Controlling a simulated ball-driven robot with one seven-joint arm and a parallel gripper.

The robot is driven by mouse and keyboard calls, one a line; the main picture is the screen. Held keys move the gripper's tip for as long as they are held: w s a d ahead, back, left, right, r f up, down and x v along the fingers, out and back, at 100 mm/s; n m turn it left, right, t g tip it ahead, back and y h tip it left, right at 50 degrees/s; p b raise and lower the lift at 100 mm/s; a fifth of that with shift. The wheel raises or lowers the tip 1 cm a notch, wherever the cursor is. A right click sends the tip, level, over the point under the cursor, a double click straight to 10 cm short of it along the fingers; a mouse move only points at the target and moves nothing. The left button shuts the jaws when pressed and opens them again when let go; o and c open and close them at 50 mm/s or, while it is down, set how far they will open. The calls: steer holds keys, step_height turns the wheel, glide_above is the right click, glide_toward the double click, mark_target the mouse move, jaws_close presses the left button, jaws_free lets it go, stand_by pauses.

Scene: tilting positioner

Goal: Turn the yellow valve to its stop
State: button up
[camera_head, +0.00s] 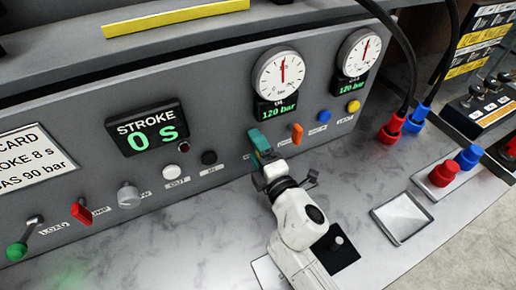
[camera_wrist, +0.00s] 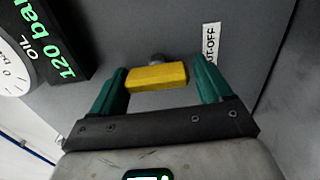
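The yellow valve's handle (camera_wrist: 157,77) is a short yellow bar on a round grey stem, standing off the grey panel in the wrist view. It lies level in that picture. My gripper (camera_wrist: 160,85) has two teal fingers, one at each end of the bar. A small gap shows at the right end; contact at the left end cannot be told. In the head view my gripper (camera_head: 259,144) is at the panel below the left gauge, and it hides the valve there.
An orange handle (camera_head: 297,133), a blue knob (camera_head: 324,116) and a yellow knob (camera_head: 353,106) sit right of my gripper. A black button (camera_head: 209,157) is at its left. The oil gauge (camera_head: 281,73) is above, reading 120 bar. The stroke display (camera_head: 146,128) shows 0 s.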

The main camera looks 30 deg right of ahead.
steer(key=shift+o, duration=0.8)
steer(key=s+b, duration=0.3)
steer(key=s, duration=0.7)
steer(key=shift+s, duration=0.4)
